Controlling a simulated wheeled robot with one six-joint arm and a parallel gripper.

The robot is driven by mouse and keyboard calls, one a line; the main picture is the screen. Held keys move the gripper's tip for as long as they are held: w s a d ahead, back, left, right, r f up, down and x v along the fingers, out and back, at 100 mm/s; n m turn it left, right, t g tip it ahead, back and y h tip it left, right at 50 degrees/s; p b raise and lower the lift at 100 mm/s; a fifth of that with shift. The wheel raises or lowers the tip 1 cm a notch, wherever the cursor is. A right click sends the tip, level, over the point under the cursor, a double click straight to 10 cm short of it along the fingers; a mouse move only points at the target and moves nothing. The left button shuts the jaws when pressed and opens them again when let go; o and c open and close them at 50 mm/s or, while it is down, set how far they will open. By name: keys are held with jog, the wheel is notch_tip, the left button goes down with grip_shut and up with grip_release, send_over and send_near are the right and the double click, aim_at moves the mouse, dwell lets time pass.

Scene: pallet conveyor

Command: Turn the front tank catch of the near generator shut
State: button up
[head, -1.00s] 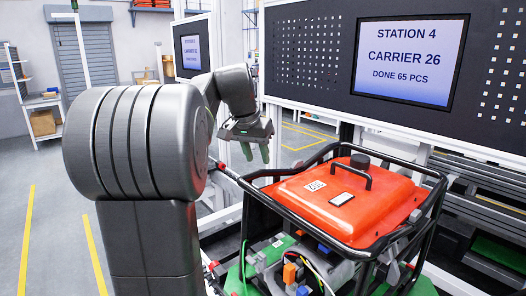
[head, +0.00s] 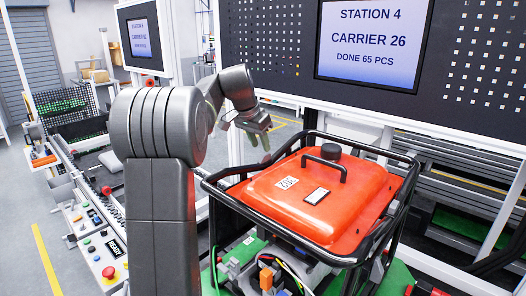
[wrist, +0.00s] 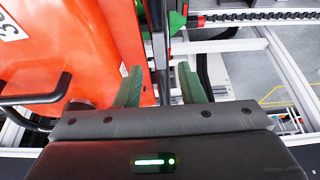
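The near generator has a red-orange tank (head: 325,205) with a black handle and a cap on top, inside a black tube frame (head: 222,197). My gripper (head: 262,142) is above the far left corner of the frame. In the wrist view my gripper (wrist: 160,88) is open, its two green fingers apart with no object clearly held between them. The tank (wrist: 75,50) fills the left of that view, and a dark upright bar lies beyond the gap between the fingers. I cannot make out the front tank catch for certain in either view.
A control panel with a red stop button (head: 108,272) stands at the left, beside the conveyor. A station screen (head: 370,42) hangs on a dark board behind the generator. Coloured wires (head: 285,278) show below the tank. Open floor lies at the far left.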

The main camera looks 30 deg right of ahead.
aim_at(264, 155)
jog(key=shift+p+x, duration=0.3)
jog(key=shift+x, duration=2.05)
jog(key=shift+r, duration=0.1)
grip_shut()
